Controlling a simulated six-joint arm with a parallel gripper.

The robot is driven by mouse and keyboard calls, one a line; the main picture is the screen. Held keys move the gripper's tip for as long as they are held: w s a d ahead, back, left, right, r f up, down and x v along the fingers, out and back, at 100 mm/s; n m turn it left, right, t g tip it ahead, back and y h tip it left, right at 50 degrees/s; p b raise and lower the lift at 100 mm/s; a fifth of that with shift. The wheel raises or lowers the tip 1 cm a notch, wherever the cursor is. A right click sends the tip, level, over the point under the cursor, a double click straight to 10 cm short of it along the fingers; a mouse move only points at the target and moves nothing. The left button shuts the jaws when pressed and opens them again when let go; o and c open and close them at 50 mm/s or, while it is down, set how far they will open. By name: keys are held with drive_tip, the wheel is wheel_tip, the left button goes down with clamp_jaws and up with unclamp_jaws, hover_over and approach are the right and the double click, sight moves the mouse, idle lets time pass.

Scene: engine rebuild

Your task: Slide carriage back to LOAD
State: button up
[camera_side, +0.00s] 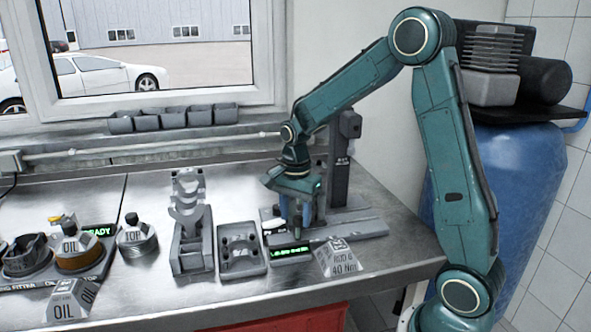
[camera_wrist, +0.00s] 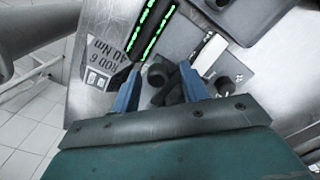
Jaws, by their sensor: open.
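My gripper (camera_side: 298,215) is low over the rail station at the bench's right end, pointing down. In the wrist view its two blue fingers (camera_wrist: 160,72) are apart. A dark round knob (camera_wrist: 158,75) and other dark parts show between and beyond them; I cannot tell whether the fingers touch them. The grey rail base (camera_side: 358,225) runs to the right from under my gripper. The carriage is mostly hidden by my gripper in the side view, and its exact position is unclear. A green-lit display (camera_side: 290,250) is at the station's front; its text is too small to read surely.
A dark post (camera_side: 342,155) stands behind my gripper. A "ROD 6 40 Nm" placard (camera_side: 337,260) stands at the front right, near the bench edge. A grey tray (camera_side: 242,250) and a fixture with curved cradles (camera_side: 190,225) are to the left. Oil containers (camera_side: 78,248) stand farther left.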

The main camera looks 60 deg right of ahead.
drive_tip(key=shift+r, duration=0.15)
wheel_tip(320, 180, up, 14)
drive_tip(key=shift+f, duration=0.25)
idle(0.4)
drive_tip(key=s+a+n+t, duration=0.2)
drive_tip(key=s+a+n, duration=0.3)
drive_tip(key=s+n, duration=0.4)
drive_tip(key=s+a+n+t, duration=0.3)
drive_tip(key=s+a+n, duration=0.2)
drive_tip(key=s+n, duration=0.4)
drive_tip(key=shift+s+a+t, duration=0.3)
drive_tip(key=shift+s, duration=0.55)
idle(0.9)
